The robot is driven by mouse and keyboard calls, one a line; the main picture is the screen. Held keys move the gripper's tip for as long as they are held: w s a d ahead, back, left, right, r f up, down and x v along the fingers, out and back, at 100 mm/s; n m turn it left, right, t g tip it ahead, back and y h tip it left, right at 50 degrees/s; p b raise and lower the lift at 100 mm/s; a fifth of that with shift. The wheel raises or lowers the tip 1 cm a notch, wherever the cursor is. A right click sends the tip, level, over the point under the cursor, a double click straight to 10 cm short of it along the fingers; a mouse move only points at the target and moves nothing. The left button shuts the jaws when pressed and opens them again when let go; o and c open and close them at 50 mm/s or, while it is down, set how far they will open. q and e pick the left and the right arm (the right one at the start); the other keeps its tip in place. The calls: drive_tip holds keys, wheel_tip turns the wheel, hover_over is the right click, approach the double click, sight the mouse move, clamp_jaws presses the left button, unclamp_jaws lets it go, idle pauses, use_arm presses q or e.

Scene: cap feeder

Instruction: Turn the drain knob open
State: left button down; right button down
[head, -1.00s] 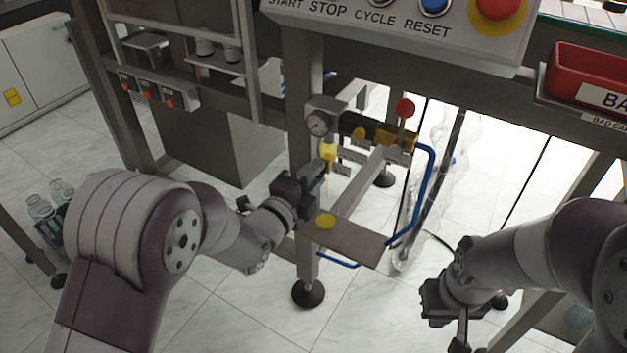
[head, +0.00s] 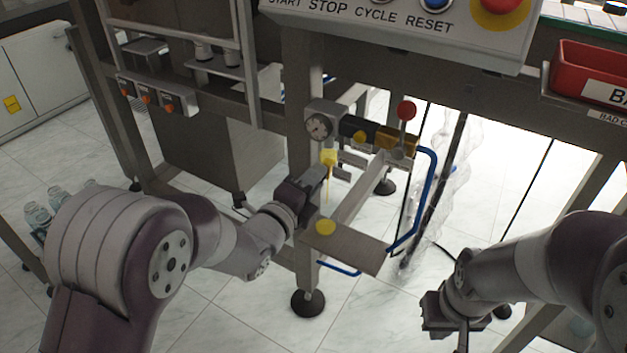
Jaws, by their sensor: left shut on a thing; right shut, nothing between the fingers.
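The yellow drain knob (head: 329,157) sits below the round pressure gauge (head: 318,126) on the air unit, beside the grey frame post. A thin yellow piece hangs beneath it. My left gripper (head: 321,172) reaches in from the left, just below the gauge, and is shut on the knob. Its fingers hide part of the knob, so the knob's exact turn cannot be told. My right gripper (head: 462,342) hangs at the lower right, pointing down, shut and empty, far from the knob. Its fingertips are at or past the bottom edge.
A red-balled lever (head: 406,111) and a blue hose (head: 428,195) are to the right of the knob. A flat plate with a yellow disc (head: 326,227) lies below. The button panel (head: 400,45) overhangs above. A red bin (head: 590,72) is at the upper right.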

use_arm(q)
drive_tip(key=c, duration=0.9)
unclamp_jaws()
drive_tip(key=p+v, duration=0.4)
drive_tip(key=v, duration=0.8)
drive_tip(key=shift+s+a+p, duration=0.2)
drive_tip(key=shift+s+p, duration=0.1)
drive_tip(key=shift+s, duration=0.05)
